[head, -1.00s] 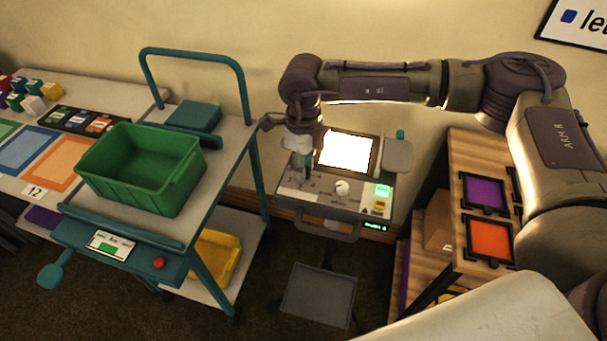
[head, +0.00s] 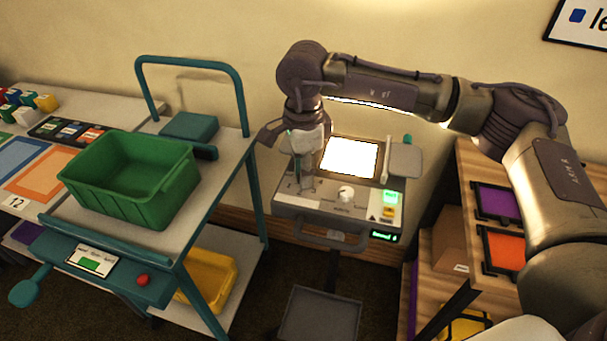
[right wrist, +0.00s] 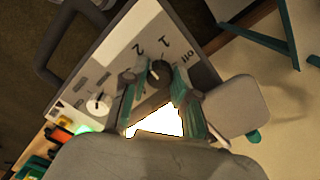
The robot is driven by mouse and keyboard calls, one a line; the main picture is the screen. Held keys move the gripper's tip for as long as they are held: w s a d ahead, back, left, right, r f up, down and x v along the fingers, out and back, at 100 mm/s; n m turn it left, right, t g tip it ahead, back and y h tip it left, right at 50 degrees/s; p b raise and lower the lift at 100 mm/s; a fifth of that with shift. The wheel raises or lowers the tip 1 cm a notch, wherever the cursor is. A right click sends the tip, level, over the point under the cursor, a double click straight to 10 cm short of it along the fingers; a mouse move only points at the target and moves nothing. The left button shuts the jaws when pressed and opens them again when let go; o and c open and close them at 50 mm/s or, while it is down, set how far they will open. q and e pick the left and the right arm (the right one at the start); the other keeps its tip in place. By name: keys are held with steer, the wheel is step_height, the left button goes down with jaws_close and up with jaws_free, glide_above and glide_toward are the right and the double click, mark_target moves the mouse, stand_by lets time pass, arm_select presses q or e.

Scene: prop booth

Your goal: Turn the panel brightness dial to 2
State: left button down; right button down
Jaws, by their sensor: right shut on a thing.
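The grey control box (head: 325,208) has a lit white panel (head: 349,157), a white knob (head: 346,193) and a green-lit button (head: 391,197). In the right wrist view, a black dial (right wrist: 158,71) sits beside the printed marks "off", "1" and "2". A pale pointer mark shows on the dial, but I cannot tell which setting it marks. My right gripper (right wrist: 157,84) is shut around this dial, one teal-lined finger on each side. In the head view the gripper (head: 305,178) reaches down onto the left part of the box and hides the dial. My left gripper is not in view.
A teal cart with a green crate (head: 130,207) stands left of the box, with a yellow tray (head: 209,281) on its lower shelf. A wooden shelf with purple and orange frames (head: 500,248) stands at the right. A grey platform (head: 320,318) is below the box.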

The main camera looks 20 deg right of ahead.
stand_by(0.3)
steer(key=c, duration=0.9)
jaws_free()
steer(key=shift+r, duration=0.2)
step_height(320, 180, up, 12)
steer(key=shift+f, duration=0.15)
